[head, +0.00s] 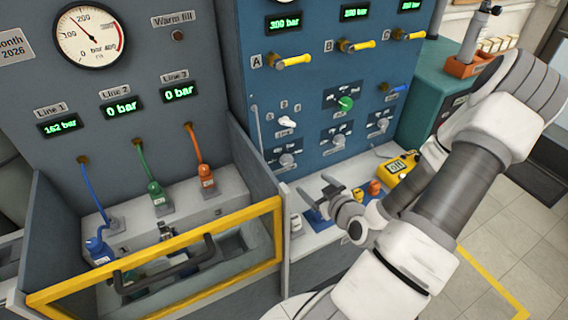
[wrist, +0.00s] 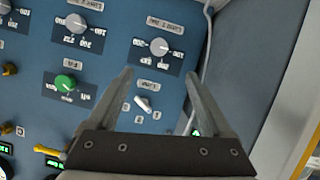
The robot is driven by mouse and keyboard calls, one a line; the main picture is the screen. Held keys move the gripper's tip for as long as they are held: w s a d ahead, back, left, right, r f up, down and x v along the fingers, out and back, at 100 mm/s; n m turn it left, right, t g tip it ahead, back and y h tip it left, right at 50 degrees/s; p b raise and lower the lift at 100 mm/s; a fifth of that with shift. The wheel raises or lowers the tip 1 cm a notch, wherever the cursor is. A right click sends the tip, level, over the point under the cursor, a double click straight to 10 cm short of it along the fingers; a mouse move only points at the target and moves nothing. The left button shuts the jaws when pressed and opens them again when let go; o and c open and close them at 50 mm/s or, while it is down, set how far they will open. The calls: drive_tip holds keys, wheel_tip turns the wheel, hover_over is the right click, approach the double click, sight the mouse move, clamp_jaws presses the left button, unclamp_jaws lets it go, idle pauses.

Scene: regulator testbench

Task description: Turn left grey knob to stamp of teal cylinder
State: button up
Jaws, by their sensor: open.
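The left grey knob (head: 287,160) is at the lower left of the blue panel. In the wrist view, which shows the panel upside down, this knob (wrist: 160,47) sits on a dark scale plate beyond the gap between the fingertips. My gripper (head: 315,186) is open and empty, below and right of the knob in the head view. In the wrist view both fingers of my gripper (wrist: 159,72) stand apart, not visibly touching anything. The scale numbers are too blurred to read surely. I cannot make out a teal cylinder or its stamp.
A white selector switch (head: 287,122) is above the knob. Two more grey knobs (head: 339,140) (head: 382,125) and a green knob (head: 345,103) are to its right. Yellow valve handles (head: 293,61) stick out higher up.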

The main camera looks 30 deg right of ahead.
drive_tip(key=b+x, duration=0.3)
drive_tip(key=b, duration=1.5)
approach(288, 162)
drive_tip(key=x, duration=0.8)
drive_tip(key=shift+s+f, duration=0.1)
drive_tip(key=shift+f, duration=0.2)
drive_tip(key=shift+w+d, duration=0.1)
drive_tip(key=shift+w, duration=0.35)
clamp_jaws()
